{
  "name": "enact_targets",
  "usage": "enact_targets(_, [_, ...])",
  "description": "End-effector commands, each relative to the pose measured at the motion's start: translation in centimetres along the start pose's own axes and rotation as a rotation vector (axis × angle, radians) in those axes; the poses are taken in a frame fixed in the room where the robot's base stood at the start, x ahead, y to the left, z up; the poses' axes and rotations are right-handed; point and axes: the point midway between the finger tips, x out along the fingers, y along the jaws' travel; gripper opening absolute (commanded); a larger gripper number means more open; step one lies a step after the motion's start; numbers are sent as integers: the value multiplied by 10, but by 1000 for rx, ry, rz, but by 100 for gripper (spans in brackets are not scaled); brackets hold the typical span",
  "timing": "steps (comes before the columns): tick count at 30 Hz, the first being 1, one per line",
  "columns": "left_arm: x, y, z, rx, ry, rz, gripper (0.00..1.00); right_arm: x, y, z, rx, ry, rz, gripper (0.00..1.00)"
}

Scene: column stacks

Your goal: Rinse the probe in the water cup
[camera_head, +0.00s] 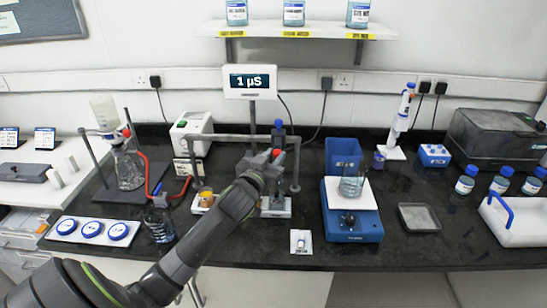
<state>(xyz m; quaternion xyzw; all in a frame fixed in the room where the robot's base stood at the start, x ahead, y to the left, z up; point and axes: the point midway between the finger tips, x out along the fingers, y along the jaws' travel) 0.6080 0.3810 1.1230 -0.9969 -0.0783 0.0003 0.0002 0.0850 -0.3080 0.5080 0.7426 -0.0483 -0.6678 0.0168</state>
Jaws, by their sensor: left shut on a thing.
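My left arm reaches in from the lower left, and its gripper (268,162) is at the grey pipe frame in the middle of the bench. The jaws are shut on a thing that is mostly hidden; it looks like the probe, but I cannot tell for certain. A dark upright piece with a blue top (279,128) rises just behind the gripper. The meter display (249,82) above reads 1 µS. A clear glass beaker (352,187) stands on the blue stirrer to the right, apart from the gripper; I cannot tell whether it is the water cup. My right gripper is out of view.
A small cup with an orange band (205,197) stands left of the gripper. The grey pipe frame (230,138) surrounds the gripper area. A flask with red tubing (130,170) is at left. A blue bin (343,152) stands behind the blue stirrer (352,228). A shallow grey tray (419,217) lies to the right.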

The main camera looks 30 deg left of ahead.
Motion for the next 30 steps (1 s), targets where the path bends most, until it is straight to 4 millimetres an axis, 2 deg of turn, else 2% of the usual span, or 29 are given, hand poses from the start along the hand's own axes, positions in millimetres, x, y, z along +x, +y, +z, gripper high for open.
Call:
enact_targets(8, [0,0,-6,-1,0,0,0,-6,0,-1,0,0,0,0])
enact_targets(21, [0,0,-61,-1,2,0,0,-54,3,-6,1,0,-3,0])
enact_targets(30, [0,0,-65,1,7,1,0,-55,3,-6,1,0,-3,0])
